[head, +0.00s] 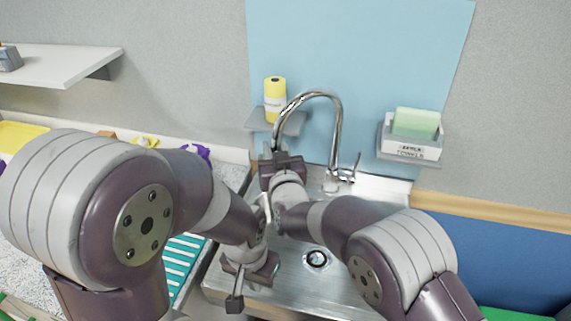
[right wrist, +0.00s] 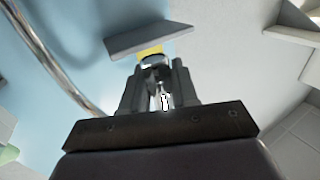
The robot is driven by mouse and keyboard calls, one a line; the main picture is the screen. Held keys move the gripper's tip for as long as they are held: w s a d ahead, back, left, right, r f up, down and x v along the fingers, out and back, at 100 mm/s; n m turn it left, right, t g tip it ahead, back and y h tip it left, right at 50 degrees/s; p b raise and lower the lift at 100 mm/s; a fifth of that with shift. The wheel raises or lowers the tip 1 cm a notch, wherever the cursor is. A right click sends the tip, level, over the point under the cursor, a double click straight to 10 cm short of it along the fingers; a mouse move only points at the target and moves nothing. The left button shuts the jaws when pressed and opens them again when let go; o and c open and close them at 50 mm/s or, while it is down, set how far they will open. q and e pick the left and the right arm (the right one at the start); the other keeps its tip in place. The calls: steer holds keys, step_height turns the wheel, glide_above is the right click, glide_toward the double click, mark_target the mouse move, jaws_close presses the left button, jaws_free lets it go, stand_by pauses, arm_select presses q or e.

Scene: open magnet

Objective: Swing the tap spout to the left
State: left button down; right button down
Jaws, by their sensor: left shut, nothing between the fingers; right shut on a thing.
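The chrome tap spout (head: 318,95) rises from its base behind the sink and arches over. Its free end points to the left in the head view, toward the left side of the sink. My right gripper (head: 276,153) is shut on the spout's end. In the right wrist view the spout's tip (right wrist: 153,62) sits between the fingers (right wrist: 160,90), and the pipe curves down at the left. My left gripper (head: 235,302) is low at the front left of the sink, shut and empty, apart from the tap. The tap handle (head: 353,168) stands right of the base.
The steel sink (head: 290,262) with its drain (head: 317,258) lies below my arms. A holder (head: 410,148) with a green sponge (head: 416,123) hangs at the right. A teal rack (head: 180,262) is at left.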

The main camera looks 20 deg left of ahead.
steer(key=shift+w+a, duration=0.45)
steer(key=shift+a, duration=0.15)
steer(key=c, duration=1)
jaws_free()
steer(key=shift+s+d+b, duration=0.25)
steer(key=shift+s+b, duration=0.1)
steer(key=shift+b, duration=0.05)
steer(key=b+v, duration=0.2)
steer(key=v, duration=1)
steer(key=shift+b, duration=0.3)
